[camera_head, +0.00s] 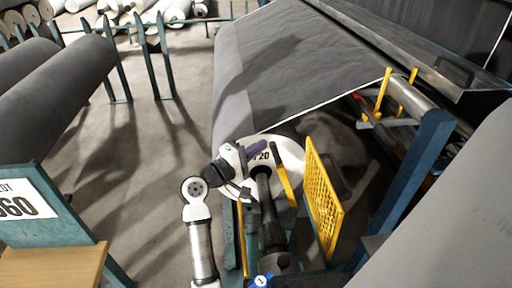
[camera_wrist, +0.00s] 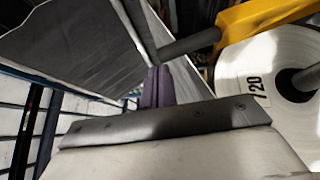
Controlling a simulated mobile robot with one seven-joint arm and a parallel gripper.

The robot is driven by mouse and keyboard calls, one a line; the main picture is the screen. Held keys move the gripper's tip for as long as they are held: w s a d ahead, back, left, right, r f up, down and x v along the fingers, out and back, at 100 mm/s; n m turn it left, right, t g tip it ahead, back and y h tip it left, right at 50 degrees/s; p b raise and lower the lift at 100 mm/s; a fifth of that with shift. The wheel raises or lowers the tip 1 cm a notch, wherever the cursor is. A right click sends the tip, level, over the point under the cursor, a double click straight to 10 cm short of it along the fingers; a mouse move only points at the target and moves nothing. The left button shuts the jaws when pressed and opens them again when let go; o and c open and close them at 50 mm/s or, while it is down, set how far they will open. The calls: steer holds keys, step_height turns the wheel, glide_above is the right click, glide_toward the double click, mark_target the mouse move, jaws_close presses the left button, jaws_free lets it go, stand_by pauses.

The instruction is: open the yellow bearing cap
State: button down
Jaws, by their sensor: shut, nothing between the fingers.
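The yellow bearing cap (camera_head: 284,178) shows as a narrow yellow bar with a dark end, beside the dark shaft at the near end of the white roll. In the wrist view the yellow part (camera_wrist: 262,24) is at the upper right, with a dark grey rod (camera_wrist: 190,45) reaching left from it. My gripper (camera_head: 257,147) has purple fingers and is just left of the cap's dark end. In the wrist view the fingers (camera_wrist: 157,86) are together and empty, below the rod's left end. I cannot tell whether they touch the rod. The cap's hinge is not clear.
The white roll face (camera_head: 292,152) carries a "720" label. A yellow mesh guard (camera_head: 323,200) stands right of the cap. The dark shaft (camera_head: 266,205) runs toward me. A blue-green post (camera_head: 415,165) is at the right. Floor at the left (camera_head: 150,180) is free.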

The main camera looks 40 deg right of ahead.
steer(key=s+d+r+m+y, duration=0.1)
steer(key=s+d+r, duration=0.1)
steer(key=s+d, duration=0.2)
steer(key=d, duration=0.2)
steer(key=shift+d+r, duration=0.25)
steer(key=shift+d, duration=0.05)
